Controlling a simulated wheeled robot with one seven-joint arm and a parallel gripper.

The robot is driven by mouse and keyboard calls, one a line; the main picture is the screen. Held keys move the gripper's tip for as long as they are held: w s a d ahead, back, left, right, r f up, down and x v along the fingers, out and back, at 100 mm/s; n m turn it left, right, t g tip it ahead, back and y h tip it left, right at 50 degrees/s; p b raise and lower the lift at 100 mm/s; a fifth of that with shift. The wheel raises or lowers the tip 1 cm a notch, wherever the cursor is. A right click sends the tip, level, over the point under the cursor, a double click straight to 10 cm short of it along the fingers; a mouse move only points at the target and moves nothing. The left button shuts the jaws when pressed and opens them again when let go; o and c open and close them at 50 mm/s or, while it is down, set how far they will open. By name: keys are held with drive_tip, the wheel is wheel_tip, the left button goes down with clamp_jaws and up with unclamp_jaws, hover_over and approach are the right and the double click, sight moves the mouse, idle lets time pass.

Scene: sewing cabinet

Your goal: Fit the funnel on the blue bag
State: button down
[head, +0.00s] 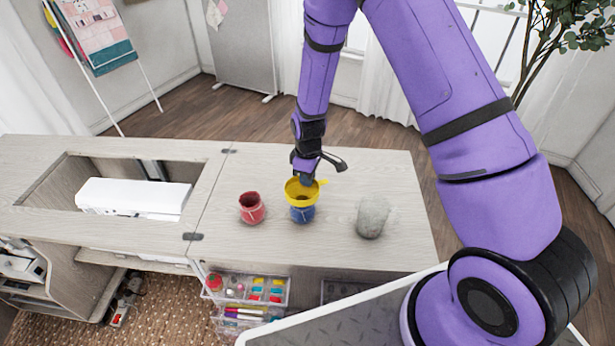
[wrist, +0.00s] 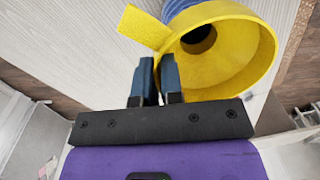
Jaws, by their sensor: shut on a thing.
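The yellow funnel (head: 303,188) sits over the top of the blue bag (head: 303,214) on the cabinet top. In the wrist view the funnel (wrist: 232,65) shows its wide mouth and dark inner hole, with a flat tab at its left. A strip of the blue bag (wrist: 182,8) shows behind the funnel. My gripper (head: 304,178) is at the funnel's far rim, shut on the rim. In the wrist view its fingers (wrist: 160,80) reach the rim beside the tab. The funnel's spout is hidden, so I cannot tell how deep it sits in the bag.
A red bag (head: 251,208) stands to the left of the blue bag, and a grey bag (head: 373,217) to the right. A white sewing machine (head: 135,198) lies in the cabinet opening at left. Clear drawers (head: 246,289) with coloured items are below the front edge.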

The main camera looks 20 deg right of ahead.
drive_tip(key=c, duration=1.2)
unclamp_jaws()
drive_tip(key=shift+f, duration=0.1)
drive_tip(key=s+d+r+m+t, duration=0.1)
drive_tip(key=s+d+r+m, duration=0.15)
drive_tip(key=r, duration=0.85)
drive_tip(key=s+d+r+m+t, duration=0.1)
drive_tip(key=s+r, duration=0.3)
drive_tip(key=r, duration=0.7)
drive_tip(key=s+d+r+m+t, duration=0.1)
drive_tip(key=s+d+r, duration=0.15)
drive_tip(key=r, duration=0.85)
drive_tip(key=s+d+r+m+t, duration=0.1)
drive_tip(key=s+r+m, duration=0.1)
drive_tip(key=s, duration=0.4)
drive_tip(key=s+d+r+m, duration=0.1)
drive_tip(key=s+r+m, duration=0.1)
drive_tip(key=s+r, duration=0.3)
drive_tip(key=s+d+r+m+t, duration=0.1)
drive_tip(key=s+d+r+m, duration=0.1)
drive_tip(key=s, duration=0.7)
drive_tip(key=shift+s+r+t, duration=0.15)
drive_tip(key=shift+r+t, duration=0.15)
drive_tip(key=shift+r, duration=0.45)
